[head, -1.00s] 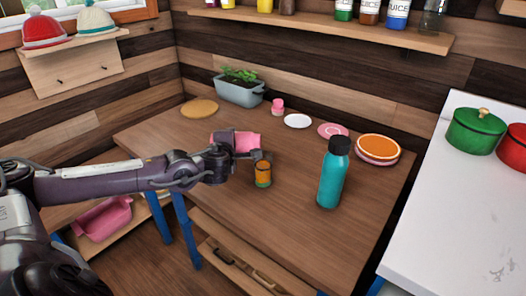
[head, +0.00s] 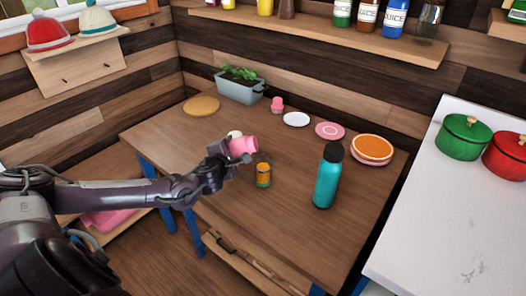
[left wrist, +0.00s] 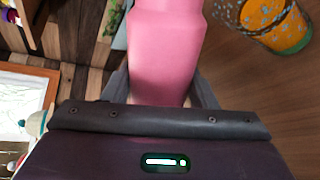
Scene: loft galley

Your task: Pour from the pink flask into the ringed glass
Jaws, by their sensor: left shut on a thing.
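The pink flask (head: 243,147) is held tilted well over above the wooden table, close to the ringed glass. My left gripper (head: 228,150) is shut on it. In the left wrist view the flask (left wrist: 165,50) fills the middle, between the dark fingers; its mouth is out of view there. The ringed glass (head: 263,174) stands upright on the table, just below and right of the flask, and looks orange. It also shows at the top right of the left wrist view (left wrist: 268,22), apart from the flask. I see no stream between them. My right gripper is not in view.
A teal bottle (head: 326,178) stands right of the glass. Behind are a planter (head: 240,92), a small pink item (head: 277,105), a white plate (head: 296,119), a pink plate (head: 330,131) and stacked orange plates (head: 372,147). The table's front right is clear.

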